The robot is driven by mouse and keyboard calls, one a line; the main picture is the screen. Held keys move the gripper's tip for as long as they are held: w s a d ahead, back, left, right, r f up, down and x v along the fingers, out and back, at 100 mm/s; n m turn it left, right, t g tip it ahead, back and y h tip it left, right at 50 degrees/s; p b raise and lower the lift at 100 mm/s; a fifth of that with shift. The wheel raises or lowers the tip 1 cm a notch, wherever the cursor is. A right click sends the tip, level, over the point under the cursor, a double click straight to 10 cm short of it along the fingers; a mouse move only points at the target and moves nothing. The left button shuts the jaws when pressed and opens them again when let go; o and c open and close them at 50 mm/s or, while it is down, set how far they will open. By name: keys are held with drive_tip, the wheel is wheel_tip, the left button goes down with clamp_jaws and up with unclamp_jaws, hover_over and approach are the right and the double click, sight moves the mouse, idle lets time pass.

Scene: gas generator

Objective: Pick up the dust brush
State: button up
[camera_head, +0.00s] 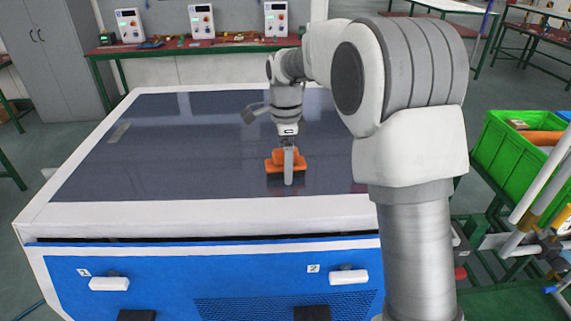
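The dust brush (275,163) has an orange top and a dark lower edge. It rests on the dark top of the blue-sided bench (150,150), near the middle of the surface's right half. My gripper (288,168) points down at the brush from above. One grey finger shows in front of the brush and covers part of its orange side. The other finger is hidden, so I cannot tell whether the fingers press on the brush or stand apart around it.
A flat light object (119,133) lies at the bench's left. A green crate (504,156) with several items stands at the right. A red-topped workbench (180,46) with white boxes runs along the back. The dark surface left of the brush is mostly clear.

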clamp_jaws()
drive_tip(key=shift+r, duration=0.15)
drive_tip(key=shift+r, duration=0.3)
wheel_tip(320, 180, up, 4)
drive_tip(key=shift+d+f, duration=0.15)
drive_tip(key=shift+f, duration=0.05)
drive_tip(key=s+d+r+b, duration=0.1)
drive_tip(key=s+d+r, duration=0.5)
drive_tip(key=d, duration=0.3)
drive_tip(key=shift+d+r+b, duration=0.3)
drive_tip(key=shift+b, duration=0.05)
